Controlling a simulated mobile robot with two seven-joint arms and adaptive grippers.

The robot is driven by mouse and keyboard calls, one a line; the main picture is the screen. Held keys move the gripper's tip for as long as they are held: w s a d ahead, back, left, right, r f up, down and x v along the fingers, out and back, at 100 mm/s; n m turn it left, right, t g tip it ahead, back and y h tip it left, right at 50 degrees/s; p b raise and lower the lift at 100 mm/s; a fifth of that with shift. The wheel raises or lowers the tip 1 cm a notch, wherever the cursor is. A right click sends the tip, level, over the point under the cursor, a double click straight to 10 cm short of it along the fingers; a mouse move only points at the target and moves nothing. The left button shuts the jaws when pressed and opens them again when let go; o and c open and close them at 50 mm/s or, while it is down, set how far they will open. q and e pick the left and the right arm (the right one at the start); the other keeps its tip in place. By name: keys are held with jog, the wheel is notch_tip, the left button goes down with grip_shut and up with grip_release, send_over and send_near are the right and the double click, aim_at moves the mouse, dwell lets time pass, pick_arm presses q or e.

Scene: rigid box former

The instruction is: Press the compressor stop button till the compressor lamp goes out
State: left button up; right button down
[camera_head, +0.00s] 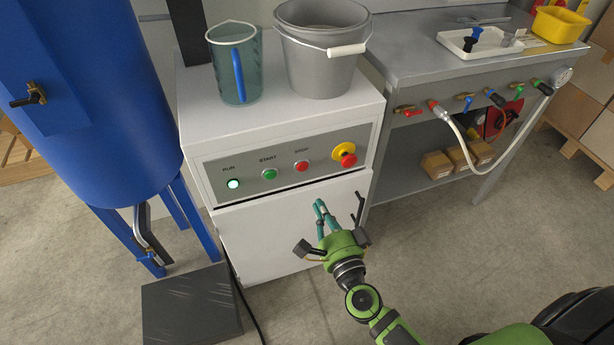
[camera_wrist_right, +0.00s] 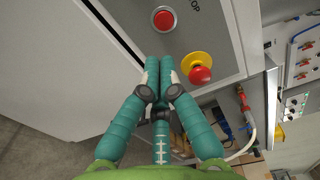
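The compressor cabinet (camera_head: 290,235) is white with a grey panel. Its red STOP button (camera_head: 301,166) sits right of the green START button (camera_head: 269,174). The RUN lamp (camera_head: 233,184) at the panel's left glows pale green. My right gripper (camera_head: 319,205) is in front of the cabinet door, below the panel. In the right wrist view its teal fingers (camera_wrist_right: 160,65) are drawn together with nothing seen between them. There the STOP button (camera_wrist_right: 163,19) shows just beyond the fingertips, and they appear apart from it. My left gripper is not in view.
A yellow and red emergency knob (camera_head: 344,154) sits right of STOP. A measuring jug (camera_head: 222,75) and grey bucket (camera_head: 315,65) stand on the cabinet. A blue tank (camera_head: 100,120) is at left, a workbench (camera_head: 420,60) with hose at right. The floor in front is largely clear.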

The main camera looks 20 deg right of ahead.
aim_at(303, 170)
jog(key=w, duration=0.9)
jog(key=shift+w+a, duration=0.15)
jog(key=shift+a, duration=0.05)
jog(key=shift+w, duration=0.3)
